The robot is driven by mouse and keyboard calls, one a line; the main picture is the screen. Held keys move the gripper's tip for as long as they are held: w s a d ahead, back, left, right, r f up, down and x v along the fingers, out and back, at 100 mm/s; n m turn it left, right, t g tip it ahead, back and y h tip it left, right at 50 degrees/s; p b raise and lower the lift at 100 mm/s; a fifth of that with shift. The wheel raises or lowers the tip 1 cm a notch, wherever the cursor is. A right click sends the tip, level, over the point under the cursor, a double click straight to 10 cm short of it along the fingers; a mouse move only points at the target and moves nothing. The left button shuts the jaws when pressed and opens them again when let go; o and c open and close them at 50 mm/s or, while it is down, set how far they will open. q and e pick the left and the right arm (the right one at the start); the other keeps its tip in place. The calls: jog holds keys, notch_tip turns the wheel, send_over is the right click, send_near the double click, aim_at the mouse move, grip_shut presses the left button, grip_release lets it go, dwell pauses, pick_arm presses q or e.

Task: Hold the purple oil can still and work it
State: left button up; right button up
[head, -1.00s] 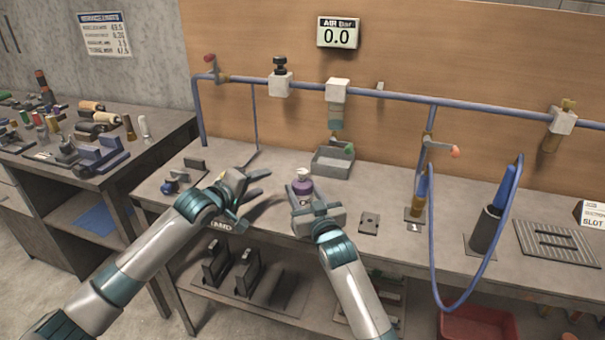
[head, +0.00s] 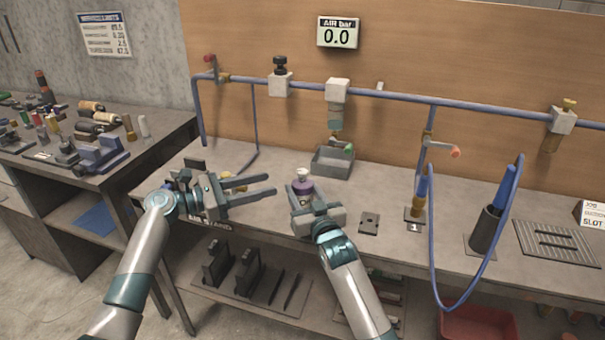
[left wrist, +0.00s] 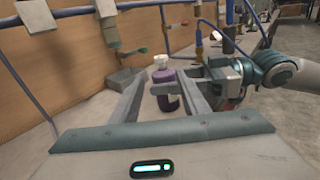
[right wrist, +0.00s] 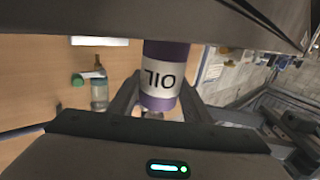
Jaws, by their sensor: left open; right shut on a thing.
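The purple oil can (head: 303,187), with a white cap and a white label, stands upright on the workbench. In the right wrist view the can (right wrist: 165,75) shows its OIL label between the fingers. My right gripper (head: 308,207) is shut on the can's body from the front. My left gripper (head: 272,184) is open and empty, to the left of the can, its fingers level and pointing right toward it. In the left wrist view the can (left wrist: 164,85) appears beyond and between the open fingers, apart from them.
A grey tray (head: 333,162) stands behind the can. A small dark plate (head: 369,223) lies to the right. A blue hose (head: 431,240) hangs over the bench's front edge at right.

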aim_at(302, 171)
pick_arm(q)
jog(key=shift+s+a+r, duration=0.1)
jog(key=shift+s+r, duration=0.05)
jog(key=shift+r, duration=0.15)
jog(key=x, duration=1.2)
jog(key=shift+r, duration=0.15)
grip_shut()
